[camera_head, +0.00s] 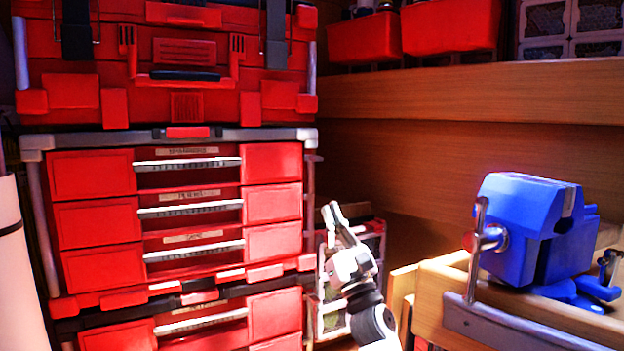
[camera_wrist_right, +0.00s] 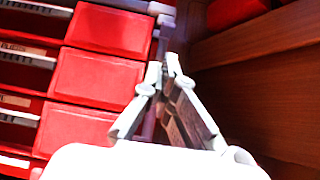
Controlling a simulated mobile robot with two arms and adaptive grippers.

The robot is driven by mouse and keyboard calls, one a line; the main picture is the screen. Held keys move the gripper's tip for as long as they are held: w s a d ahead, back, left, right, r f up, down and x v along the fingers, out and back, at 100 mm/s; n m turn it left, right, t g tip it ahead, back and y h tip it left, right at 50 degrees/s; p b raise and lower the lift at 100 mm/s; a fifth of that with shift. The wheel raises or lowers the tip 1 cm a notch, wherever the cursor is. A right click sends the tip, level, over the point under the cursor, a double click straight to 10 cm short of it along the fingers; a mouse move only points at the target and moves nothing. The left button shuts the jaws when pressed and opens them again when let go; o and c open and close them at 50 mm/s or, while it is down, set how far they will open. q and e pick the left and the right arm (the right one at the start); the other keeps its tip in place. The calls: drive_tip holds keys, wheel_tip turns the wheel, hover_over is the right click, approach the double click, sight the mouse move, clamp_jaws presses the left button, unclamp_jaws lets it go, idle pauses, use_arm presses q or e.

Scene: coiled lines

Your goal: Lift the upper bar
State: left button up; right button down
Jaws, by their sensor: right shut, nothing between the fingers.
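A red tool cabinet (camera_head: 93,174) stands at the left with several drawers. Each drawer has a long grey bar across its middle. The upper bar (camera_head: 188,164) on the top drawer is horizontal, and more bars lie below it. My right gripper (camera_head: 333,212) is shut and empty, to the right of the cabinet and apart from the upper bar. In the right wrist view its fingertips (camera_wrist_right: 168,62) meet in front of a grey upright at the cabinet's right edge; I cannot tell whether they touch it. My left gripper is out of view.
A red toolbox (camera_head: 190,50) sits on top of the cabinet. A blue vise (camera_head: 530,225) stands on a wooden bench at the right. A wooden shelf (camera_head: 470,90) with red bins (camera_head: 450,25) runs behind. A small rack (camera_head: 370,245) stands behind my right gripper.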

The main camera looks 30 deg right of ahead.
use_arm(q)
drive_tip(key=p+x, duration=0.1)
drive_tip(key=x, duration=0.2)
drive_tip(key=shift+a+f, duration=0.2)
use_arm(e)
drive_tip(key=x, duration=1)
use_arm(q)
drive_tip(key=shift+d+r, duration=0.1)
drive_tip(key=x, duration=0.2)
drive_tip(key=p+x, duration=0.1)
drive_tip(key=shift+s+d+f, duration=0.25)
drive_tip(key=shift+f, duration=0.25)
use_arm(e)
wheel_tip(320, 180, up, 3)
drive_tip(key=shift+f, duration=0.1)
